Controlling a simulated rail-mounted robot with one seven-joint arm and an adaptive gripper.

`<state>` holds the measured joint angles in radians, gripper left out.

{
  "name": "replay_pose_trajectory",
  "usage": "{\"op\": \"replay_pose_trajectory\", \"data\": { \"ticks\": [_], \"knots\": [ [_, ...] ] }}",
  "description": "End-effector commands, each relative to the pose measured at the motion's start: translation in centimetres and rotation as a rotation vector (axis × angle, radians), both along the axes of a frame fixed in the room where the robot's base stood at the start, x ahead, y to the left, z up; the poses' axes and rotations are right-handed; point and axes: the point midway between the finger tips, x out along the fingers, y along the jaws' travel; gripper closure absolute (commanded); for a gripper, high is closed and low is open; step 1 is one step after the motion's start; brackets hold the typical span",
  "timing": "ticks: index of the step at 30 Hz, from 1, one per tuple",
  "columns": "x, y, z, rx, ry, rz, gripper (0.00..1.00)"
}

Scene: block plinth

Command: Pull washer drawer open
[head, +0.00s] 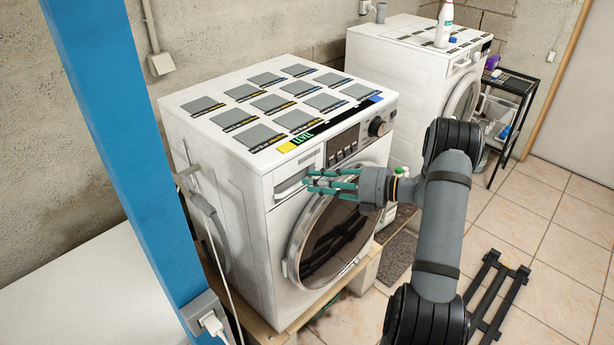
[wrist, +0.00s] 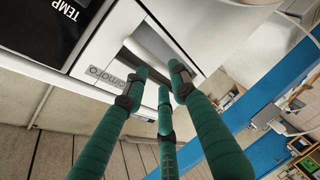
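The white washer (head: 240,185) stands in the middle of the head view with its round door facing front right. Its drawer (head: 291,185) is at the upper left of the front face and looks flush with it. In the wrist view the drawer front (wrist: 112,58) fills the upper middle, with a pale handle bar across a recess. My gripper (head: 312,183) has green fingers pointing at the drawer from its right side. In the wrist view my gripper (wrist: 160,85) is open, its fingertips apart and empty close to the handle. I cannot tell whether they touch it.
The washer's round door (head: 335,240) is shut, below my gripper. A second white washer (head: 405,70) with a white bottle (head: 444,24) on top stands behind. A blue post (head: 125,140) rises at the left. A black rack (head: 514,100) stands back right.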

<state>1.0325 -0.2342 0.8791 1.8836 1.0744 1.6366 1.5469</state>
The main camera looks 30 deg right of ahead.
Motion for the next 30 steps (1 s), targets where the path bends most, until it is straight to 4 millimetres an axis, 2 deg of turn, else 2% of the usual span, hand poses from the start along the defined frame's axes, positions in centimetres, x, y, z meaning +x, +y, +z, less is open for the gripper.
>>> {"op": "replay_pose_trajectory", "data": {
  "ticks": [6,17,30],
  "knots": [
    [1.8,1.6,-0.3,-0.001,-0.001,0.001,0.74],
    [2.1,1.8,-0.6,-0.003,-0.001,0.001,0.74],
    [2.1,1.8,-0.6,-0.003,-0.001,0.001,1.00]
  ]
}}
